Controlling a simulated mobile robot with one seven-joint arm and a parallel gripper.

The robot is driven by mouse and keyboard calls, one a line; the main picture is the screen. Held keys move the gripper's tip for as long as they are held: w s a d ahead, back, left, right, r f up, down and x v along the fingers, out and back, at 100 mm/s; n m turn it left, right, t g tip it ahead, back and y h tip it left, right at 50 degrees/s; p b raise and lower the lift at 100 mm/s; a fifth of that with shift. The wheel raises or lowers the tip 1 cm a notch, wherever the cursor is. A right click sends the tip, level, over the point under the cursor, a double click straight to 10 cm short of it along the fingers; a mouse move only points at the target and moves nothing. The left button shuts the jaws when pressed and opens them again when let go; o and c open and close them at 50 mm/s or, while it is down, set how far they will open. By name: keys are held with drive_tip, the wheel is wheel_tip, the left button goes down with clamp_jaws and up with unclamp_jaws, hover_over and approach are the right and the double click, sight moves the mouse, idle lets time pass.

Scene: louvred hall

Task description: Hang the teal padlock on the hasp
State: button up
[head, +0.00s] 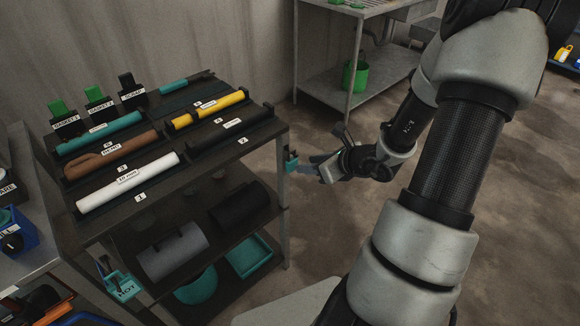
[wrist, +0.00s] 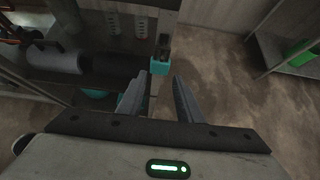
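The teal padlock (head: 291,159) is at the near right corner post of the rack, upright against a dark hasp-like fitting. It also shows in the wrist view (wrist: 160,67), with a dark upright piece (wrist: 163,45) above it. My gripper (head: 303,166) is just to its right in the head view. In the wrist view my gripper (wrist: 162,75) has its fingers apart, with the padlock just beyond and between the tips. A narrow gap shows beside the right finger. Whether the shackle passes through the hasp is too small to tell.
The rack's top (head: 220,140) holds labelled rolls and tools. Its lower shelf holds a grey roll (head: 174,252), a teal bowl (head: 196,286) and a teal tray (head: 249,255). A teal "HOT" piece (head: 122,287) hangs at the left post. Floor to the right is clear.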

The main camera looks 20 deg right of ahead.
sight(294, 165)
drive_tip(key=shift+b+x, duration=2.9)
drive_tip(key=shift+x, duration=1.7)
drive_tip(key=shift+c, duration=0.5)
clamp_jaws()
